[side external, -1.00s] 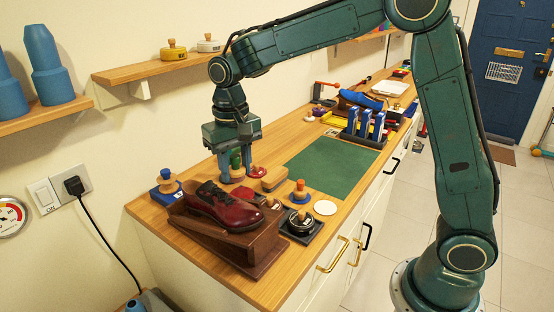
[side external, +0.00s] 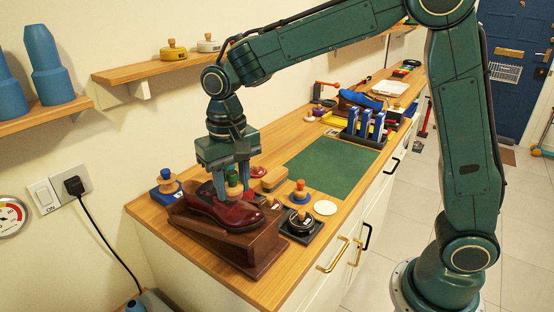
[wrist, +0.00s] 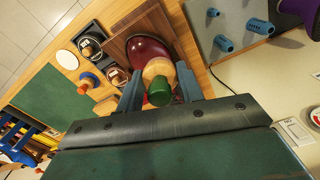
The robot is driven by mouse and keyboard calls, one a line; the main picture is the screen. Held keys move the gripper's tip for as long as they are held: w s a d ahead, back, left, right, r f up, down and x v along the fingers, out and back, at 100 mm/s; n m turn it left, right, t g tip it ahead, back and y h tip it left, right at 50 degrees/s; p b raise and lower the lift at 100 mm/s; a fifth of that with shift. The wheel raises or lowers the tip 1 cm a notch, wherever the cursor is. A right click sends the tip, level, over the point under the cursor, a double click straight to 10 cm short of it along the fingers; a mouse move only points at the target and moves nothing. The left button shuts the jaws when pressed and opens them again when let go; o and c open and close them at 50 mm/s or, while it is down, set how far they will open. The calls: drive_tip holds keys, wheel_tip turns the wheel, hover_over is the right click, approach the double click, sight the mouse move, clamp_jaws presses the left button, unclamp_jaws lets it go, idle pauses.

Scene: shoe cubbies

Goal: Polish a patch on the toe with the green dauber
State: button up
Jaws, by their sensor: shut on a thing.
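A dark red shoe (side external: 234,214) rests on a brown wooden stand (side external: 258,252), its toe toward the front right. The toe (wrist: 150,52) also shows in the wrist view. My gripper (side external: 233,193) is shut on the green dauber (side external: 233,178), which has a green-topped handle and a pale wooden lower part. In the wrist view the dauber (wrist: 158,90) sits between the two fingers (wrist: 157,85), over the shoe. Its lower end is hidden, so I cannot tell whether it touches the leather.
An orange-topped dauber (side external: 300,191), a black polish tin (side external: 301,223) and a white disc (side external: 325,208) lie right of the stand. The green mat (side external: 331,166) is bare. A shelf (side external: 165,66) is behind my arm.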

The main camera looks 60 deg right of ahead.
sight(231, 172)
drive_tip(key=shift+f, duration=1.95)
drive_tip(key=shift+d+f, duration=0.55)
drive_tip(key=shift+f, duration=0.05)
drive_tip(key=shift+d+r, duration=0.1)
drive_tip(key=shift+d, duration=2.2)
drive_tip(key=shift+a, duration=1.3)
drive_tip(key=shift+a+f, duration=0.15)
drive_tip(key=shift+a, duration=0.65)
drive_tip(key=shift+a+f, duration=0.15)
drive_tip(key=shift+a, duration=0.6)
drive_tip(key=shift+r, duration=4.3)
